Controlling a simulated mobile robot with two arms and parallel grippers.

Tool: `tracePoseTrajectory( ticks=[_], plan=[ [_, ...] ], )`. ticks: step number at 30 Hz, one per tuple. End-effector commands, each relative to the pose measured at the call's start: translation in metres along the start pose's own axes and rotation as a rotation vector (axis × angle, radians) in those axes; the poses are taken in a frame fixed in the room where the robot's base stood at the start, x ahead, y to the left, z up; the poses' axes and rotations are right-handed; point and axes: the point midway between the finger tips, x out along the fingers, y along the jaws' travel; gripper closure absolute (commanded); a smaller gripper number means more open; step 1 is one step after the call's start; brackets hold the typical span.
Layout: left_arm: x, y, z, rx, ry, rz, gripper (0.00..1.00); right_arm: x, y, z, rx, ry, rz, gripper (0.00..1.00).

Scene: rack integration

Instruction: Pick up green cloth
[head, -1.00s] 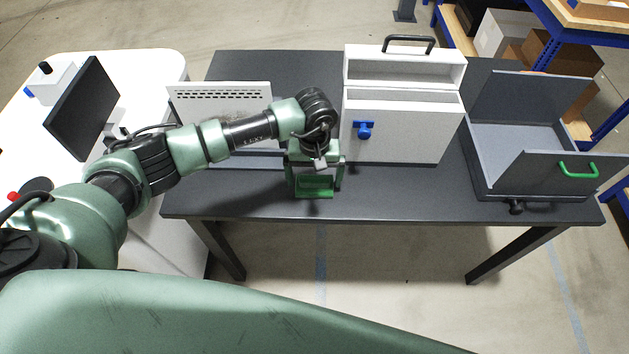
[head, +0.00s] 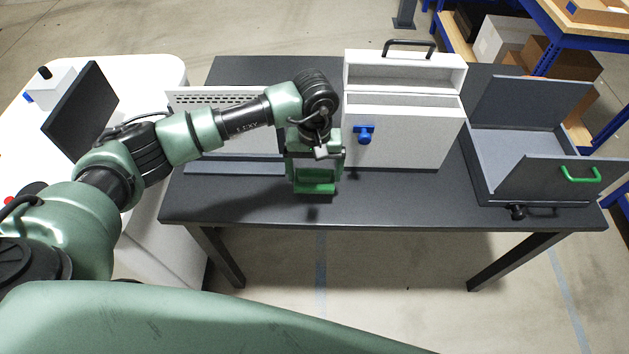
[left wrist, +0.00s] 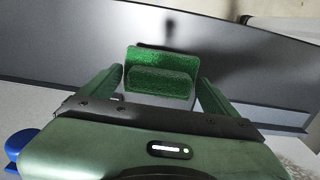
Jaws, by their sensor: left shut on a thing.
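The green cloth (head: 315,188) is a small folded block, held low in my left gripper (head: 315,174) over the front part of the dark table. In the left wrist view the textured green cloth (left wrist: 160,72) sits between the two green fingers of my left gripper (left wrist: 160,82), which are shut on it. Its shadow falls apart from it on the dark surface, so it seems to be clear of the table. My right gripper is not in view.
On the dark table (head: 400,200) stand a perforated white panel (head: 215,97), a white case with a blue knob (head: 405,138) and an open grey box with a green handle (head: 535,178). A white table with a black screen (head: 82,110) is at left. The table's front middle is clear.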

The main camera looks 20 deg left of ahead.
Motion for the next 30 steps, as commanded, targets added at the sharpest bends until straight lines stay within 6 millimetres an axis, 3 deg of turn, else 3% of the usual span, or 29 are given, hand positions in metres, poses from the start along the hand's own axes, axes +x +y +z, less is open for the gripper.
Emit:
tracePoseTrajectory(
  ticks=[9, 15, 21, 30],
  plan=[
    [-0.091, 0.0, -0.001, 0.002, 0.007, 0.002, 0.5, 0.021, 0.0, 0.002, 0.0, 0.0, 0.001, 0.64],
    [-0.132, 0.0, -0.001, 0.001, 0.005, 0.001, 0.5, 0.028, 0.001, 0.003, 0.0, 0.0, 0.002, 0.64],
    [-0.149, 0.0, 0.0, 0.0, 0.001, -0.001, 0.5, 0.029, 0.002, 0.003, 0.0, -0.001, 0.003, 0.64],
    [-0.152, 0.0, 0.0, 0.0, 0.0, 0.0, 0.5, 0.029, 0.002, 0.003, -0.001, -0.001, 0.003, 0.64]
  ],
)
